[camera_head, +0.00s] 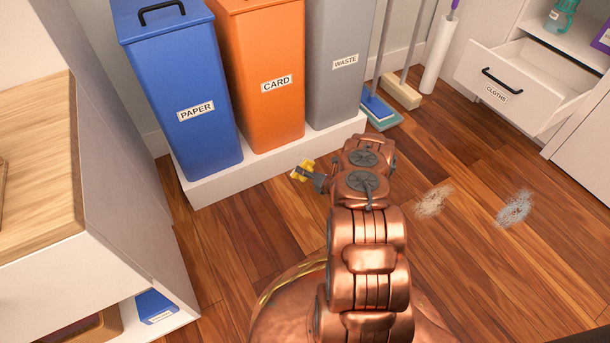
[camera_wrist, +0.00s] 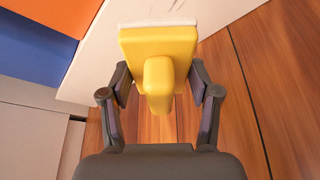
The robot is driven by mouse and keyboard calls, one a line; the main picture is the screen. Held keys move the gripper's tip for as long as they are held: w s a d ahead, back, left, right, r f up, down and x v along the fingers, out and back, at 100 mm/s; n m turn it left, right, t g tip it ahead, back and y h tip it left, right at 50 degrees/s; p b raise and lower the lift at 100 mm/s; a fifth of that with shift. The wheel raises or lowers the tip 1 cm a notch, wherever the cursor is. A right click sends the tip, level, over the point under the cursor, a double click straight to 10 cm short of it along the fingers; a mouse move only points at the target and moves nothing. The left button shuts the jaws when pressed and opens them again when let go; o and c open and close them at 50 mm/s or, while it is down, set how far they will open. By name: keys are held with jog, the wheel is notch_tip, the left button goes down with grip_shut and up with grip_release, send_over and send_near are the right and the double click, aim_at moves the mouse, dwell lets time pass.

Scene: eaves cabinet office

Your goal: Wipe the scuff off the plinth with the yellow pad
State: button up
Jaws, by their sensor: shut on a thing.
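The yellow pad (camera_head: 301,170) is held by its grip in my gripper (camera_head: 318,181), in front of the white plinth (camera_head: 240,182) under the bins. In the wrist view my gripper (camera_wrist: 159,88) has a finger on each side of the pad's yellow handle (camera_wrist: 158,78). The pad's pale wiping edge (camera_wrist: 158,23) faces the white plinth face (camera_wrist: 110,50); I cannot tell for sure whether they touch. Faint dark lines show on the plinth just beyond the pad, perhaps part of the scuff. The pad hides the plinth behind it.
Blue paper (camera_head: 190,90), orange card (camera_head: 262,80) and grey waste (camera_head: 335,60) bins stand on the plinth. A broom and mop lean right of them. An open cloths drawer (camera_head: 505,90) juts out at right. Pale (camera_head: 433,202) and grey (camera_head: 515,209) patches mark the wooden floor.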

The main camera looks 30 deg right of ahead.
aim_at(301, 155)
jog(key=shift+w+d+f+b, duration=0.1)
jog(key=shift+w+f+b, duration=0.05)
jog(key=shift+w+b, duration=0.95)
jog(key=shift+w+d+f+b, duration=0.15)
jog(key=shift+w+b, duration=0.6)
jog(key=shift+b, duration=0.55)
jog(key=shift+w+r+b, duration=0.25)
jog(key=shift+w+b, duration=0.15)
jog(key=shift+w, duration=0.1)
jog(key=shift+w, duration=0.95)
jog(key=shift+d+r+p, duration=0.15)
jog(key=shift+d+p, duration=0.65)
jog(key=shift+p, duration=0.05)
jog(key=shift+s+d+p, duration=0.25)
jog(key=shift+d+p, duration=0.45)
jog(key=shift+d, duration=0.55)
jog(key=shift+w+p, duration=0.1)
jog(key=shift+p, duration=0.7)
